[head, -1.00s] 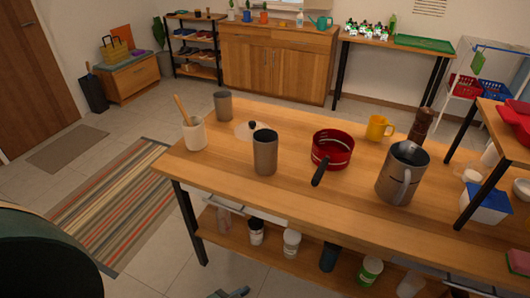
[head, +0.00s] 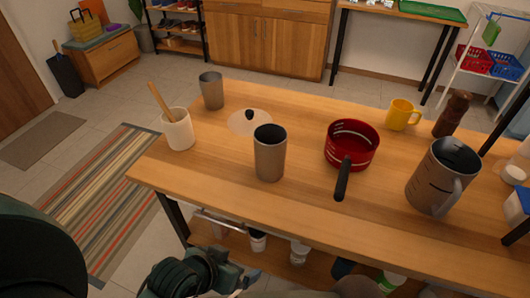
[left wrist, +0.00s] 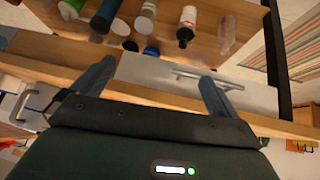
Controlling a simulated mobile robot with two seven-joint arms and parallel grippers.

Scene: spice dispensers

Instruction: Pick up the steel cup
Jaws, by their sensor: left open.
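A tall steel cup (head: 270,155) stands upright near the front middle of the wooden table. A second, smaller grey metal cup (head: 211,91) stands at the back left, so I cannot tell which one the task names. My left gripper shows at the bottom of the head view, low in front of the table and below both cups. In the left wrist view my left gripper (left wrist: 155,80) has its two fingers spread with nothing held between them, facing the table's drawer front (left wrist: 160,72). Neither cup shows in the left wrist view. My right gripper is not in view.
A white crock with a wooden spoon (head: 178,130) stands left of the tall cup; a glass lid (head: 248,122) lies behind it. A red pot (head: 352,144) and a metal pitcher (head: 440,178) stand right. Drawer handles jut from the front. Bottles (left wrist: 188,22) stand on the lower shelf.

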